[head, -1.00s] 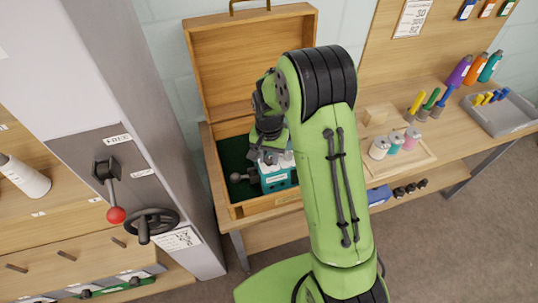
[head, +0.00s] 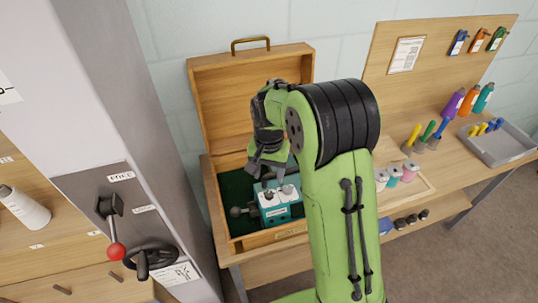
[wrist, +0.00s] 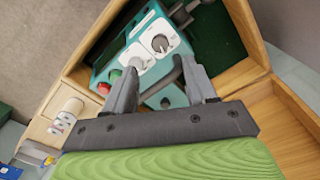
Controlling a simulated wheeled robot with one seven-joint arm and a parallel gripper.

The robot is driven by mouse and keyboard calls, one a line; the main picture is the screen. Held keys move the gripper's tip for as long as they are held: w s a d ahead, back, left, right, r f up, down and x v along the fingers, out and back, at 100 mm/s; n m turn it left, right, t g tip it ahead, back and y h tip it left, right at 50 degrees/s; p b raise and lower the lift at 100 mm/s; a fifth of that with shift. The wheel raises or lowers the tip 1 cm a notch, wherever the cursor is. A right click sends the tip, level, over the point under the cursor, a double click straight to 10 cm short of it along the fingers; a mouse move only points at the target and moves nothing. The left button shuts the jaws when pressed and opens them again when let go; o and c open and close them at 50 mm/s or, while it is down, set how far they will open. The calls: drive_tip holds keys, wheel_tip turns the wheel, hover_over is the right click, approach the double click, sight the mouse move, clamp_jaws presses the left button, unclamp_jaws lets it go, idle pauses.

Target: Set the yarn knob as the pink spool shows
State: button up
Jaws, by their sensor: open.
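A teal box (head: 281,213) with white knob plates sits in the open wooden case. The wrist view shows a knob (wrist: 160,43) on one plate and another knob (wrist: 136,64) on a second plate. I cannot read which is the yarn knob. My gripper (wrist: 162,88) is open and empty above the box, its fingers apart, with part of the box's teal side between them. It also shows in the head view (head: 265,172), just above the knobs. The pink spool (head: 410,170) stands at the right end of a row of spools on a wooden tray, right of my arm.
The wooden case (head: 226,232) has a raised lid behind the box. A grey cabinet with a red-knobbed lever (head: 116,251) stands at the left. A grey tray (head: 507,150) and coloured bottles are at the right.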

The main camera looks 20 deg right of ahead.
wheel_tip(320, 180, up, 7)
drive_tip(key=shift+p, duration=0.45)
drive_tip(key=shift+r, duration=0.1)
drive_tip(key=s+r+n+t, duration=0.2)
drive_tip(key=s+r, duration=0.6)
drive_tip(key=s, duration=0.2)
drive_tip(key=s+n+t, duration=0.3)
drive_tip(key=s+n, duration=0.1)
drive_tip(key=s, duration=0.9)
drive_tip(key=shift+s+r+t, duration=0.25)
drive_tip(key=shift+s+t, duration=0.05)
drive_tip(key=shift+s, duration=0.1)
drive_tip(key=shift+d, duration=0.1)
